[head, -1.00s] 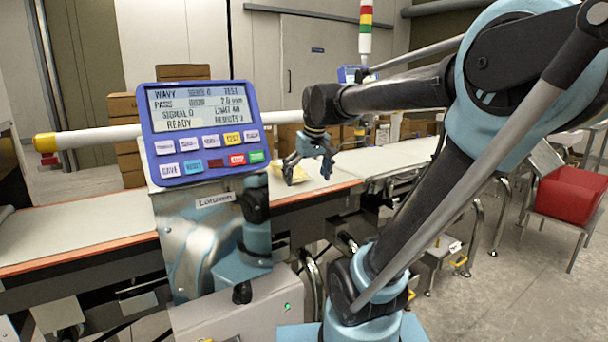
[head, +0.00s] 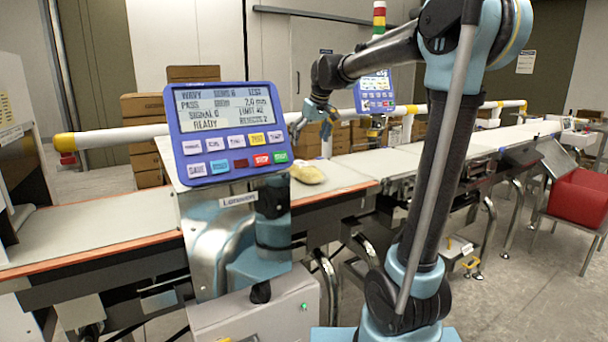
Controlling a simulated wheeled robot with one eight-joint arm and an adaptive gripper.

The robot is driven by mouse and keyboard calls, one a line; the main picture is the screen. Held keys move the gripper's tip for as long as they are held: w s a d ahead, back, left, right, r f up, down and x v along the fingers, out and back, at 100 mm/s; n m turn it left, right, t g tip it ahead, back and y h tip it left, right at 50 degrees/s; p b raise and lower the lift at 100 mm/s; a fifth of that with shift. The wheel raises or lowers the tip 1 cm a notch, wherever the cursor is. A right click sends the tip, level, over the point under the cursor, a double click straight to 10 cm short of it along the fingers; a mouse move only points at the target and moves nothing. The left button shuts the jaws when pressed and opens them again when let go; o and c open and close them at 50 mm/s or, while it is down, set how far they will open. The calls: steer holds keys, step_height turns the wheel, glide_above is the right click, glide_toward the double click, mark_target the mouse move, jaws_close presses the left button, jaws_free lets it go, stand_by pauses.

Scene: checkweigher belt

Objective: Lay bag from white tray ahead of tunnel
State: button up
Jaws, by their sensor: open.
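A yellowish bag (head: 307,173) lies on the light conveyor belt (head: 345,174), just right of the metal housing under the blue control panel. My gripper (head: 312,129) is open and empty, raised above the bag and clear of it. The metal housing (head: 232,235) with the panel (head: 226,133) stands in front of the belt and hides part of it. I take this housing to be the tunnel, but its opening is not visible. I cannot make out the white tray for certain.
A second blue panel (head: 375,92) stands behind the belt under a signal light (head: 379,18). A white rail with yellow ends (head: 64,142) runs behind the line. Cardboard boxes (head: 143,104) are stacked behind. A red bin (head: 580,198) stands at right. Belt left of the housing is bare.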

mark_target(303, 163)
steer(key=x, duration=0.9)
steer(key=shift+w+a+f, duration=0.1)
steer(key=shift+w+x, duration=0.2)
steer(key=shift+x, duration=2.4)
steer(key=c, duration=1.7)
